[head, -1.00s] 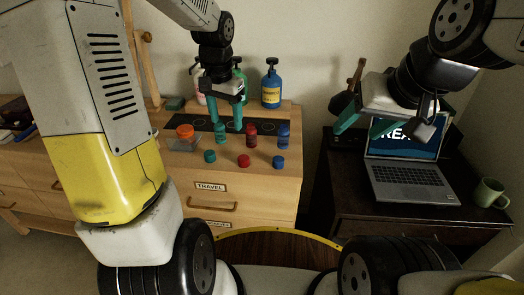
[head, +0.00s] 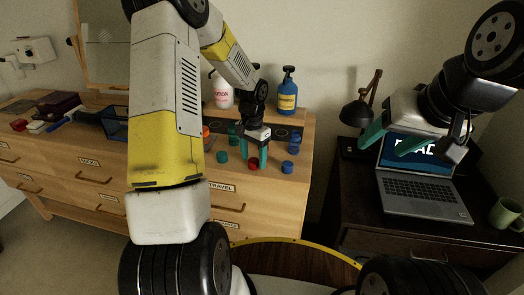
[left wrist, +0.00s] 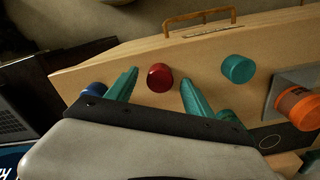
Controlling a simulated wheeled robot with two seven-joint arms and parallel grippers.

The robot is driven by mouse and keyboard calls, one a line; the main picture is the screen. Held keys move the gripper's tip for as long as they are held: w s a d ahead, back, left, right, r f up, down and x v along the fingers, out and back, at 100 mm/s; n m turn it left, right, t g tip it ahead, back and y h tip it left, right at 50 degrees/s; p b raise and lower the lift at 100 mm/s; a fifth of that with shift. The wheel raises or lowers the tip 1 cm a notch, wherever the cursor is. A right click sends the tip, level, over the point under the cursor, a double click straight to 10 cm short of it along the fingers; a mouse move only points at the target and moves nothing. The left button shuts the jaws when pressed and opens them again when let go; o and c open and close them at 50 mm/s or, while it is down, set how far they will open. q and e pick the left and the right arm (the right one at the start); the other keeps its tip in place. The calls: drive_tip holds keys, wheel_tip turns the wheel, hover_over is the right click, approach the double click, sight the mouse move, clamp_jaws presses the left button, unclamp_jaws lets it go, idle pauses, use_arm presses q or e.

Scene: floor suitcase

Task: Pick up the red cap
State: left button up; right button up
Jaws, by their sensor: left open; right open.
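The red cap (head: 254,164) lies on the wooden dresser top near its front edge, between a teal cap (head: 222,156) and a blue cap (head: 287,167). My left gripper (head: 255,160) is open and points down over the red cap, one teal finger on each side. In the left wrist view the red cap (left wrist: 160,77) sits between the spread fingertips, with clear space on both sides. Whether the tips reach cap height is hard to tell. My right gripper (head: 380,147) is open and empty in front of the laptop.
A blue pump bottle (head: 288,95) and a white lotion bottle (head: 221,92) stand at the back of the dresser. An orange-lidded jar (left wrist: 298,104) is near the teal cap. The laptop (head: 425,190), a lamp (head: 358,112) and a green mug (head: 505,213) stand on the dark desk.

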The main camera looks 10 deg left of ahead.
use_arm(q)
drive_tip(key=shift+f, duration=0.25)
clamp_jaws()
drive_tip(key=shift+r, duration=0.1)
